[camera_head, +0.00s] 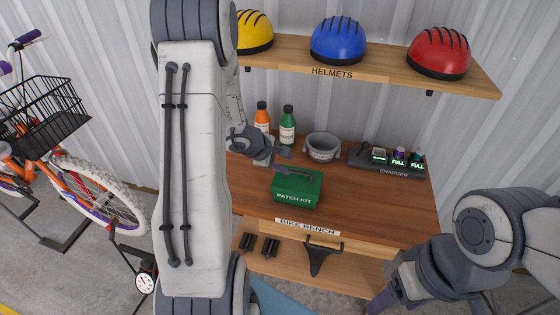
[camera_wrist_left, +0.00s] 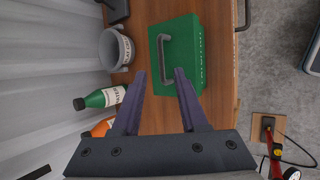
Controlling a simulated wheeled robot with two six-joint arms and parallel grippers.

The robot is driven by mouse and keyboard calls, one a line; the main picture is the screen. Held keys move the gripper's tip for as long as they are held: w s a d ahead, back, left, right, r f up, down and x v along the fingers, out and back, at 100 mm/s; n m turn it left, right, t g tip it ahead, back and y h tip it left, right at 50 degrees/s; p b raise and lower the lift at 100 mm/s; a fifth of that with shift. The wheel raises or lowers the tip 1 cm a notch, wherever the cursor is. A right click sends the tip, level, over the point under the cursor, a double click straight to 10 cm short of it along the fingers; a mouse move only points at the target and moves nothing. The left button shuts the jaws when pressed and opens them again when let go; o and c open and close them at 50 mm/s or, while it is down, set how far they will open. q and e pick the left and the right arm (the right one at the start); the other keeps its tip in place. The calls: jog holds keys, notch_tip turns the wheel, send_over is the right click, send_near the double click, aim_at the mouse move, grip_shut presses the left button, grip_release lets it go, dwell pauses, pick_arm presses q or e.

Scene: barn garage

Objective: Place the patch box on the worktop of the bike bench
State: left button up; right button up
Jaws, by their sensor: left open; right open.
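The green patch box (camera_head: 297,190), labelled PATCH KIT, sits upright on the wooden worktop (camera_head: 385,205) of the bike bench, near its front edge. Its grey handle is on top. My left gripper (camera_head: 288,162) is open just above and beside the box's back left. In the left wrist view the box (camera_wrist_left: 187,60) lies ahead of the open fingers (camera_wrist_left: 160,74), and the near end of the handle (camera_wrist_left: 164,50) appears between the fingertips. I cannot tell whether they touch. My right gripper (camera_head: 392,302) is open and empty, low in front of the bench's right side.
Behind the box stand an orange bottle (camera_head: 262,117), a green bottle (camera_head: 287,126) and a grey pot (camera_head: 322,147). A charger (camera_head: 390,162) is at the back right. A helmet shelf (camera_head: 385,62) hangs above. A bike (camera_head: 75,190) stands left. The worktop's front right is clear.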

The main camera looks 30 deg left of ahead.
pick_arm(q)
jog(key=s+d+r+m+g+h, duration=0.1)
jog(key=s+d+r+m, duration=0.25)
jog(key=d, duration=0.35)
jog(key=s+d+r+m+g+h, duration=0.1)
jog(key=s+d+r+m+g, duration=0.1)
jog(key=d+m, duration=0.35)
jog(key=s+d+r+m+g+h, duration=0.1)
jog(key=s+d+r+m, duration=0.15)
jog(key=d, duration=0.65)
jog(key=s+d+r+m+g+y, duration=0.1)
jog(key=s+d+r+m+y, duration=0.1)
jog(key=s+m, duration=0.5)
jog(key=s+d+r+m+g+y, duration=0.2)
jog(key=s+m, duration=0.6)
jog(key=s, duration=0.5)
jog(key=shift+d+y, duration=0.25)
jog(key=shift+y, duration=0.15)
jog(key=shift+f+m, duration=0.2)
jog(key=shift+m, duration=0.05)
notch_tip(320, 180, down, 4)
jog(key=b, duration=0.4)
jog(key=shift+f, duration=0.2)
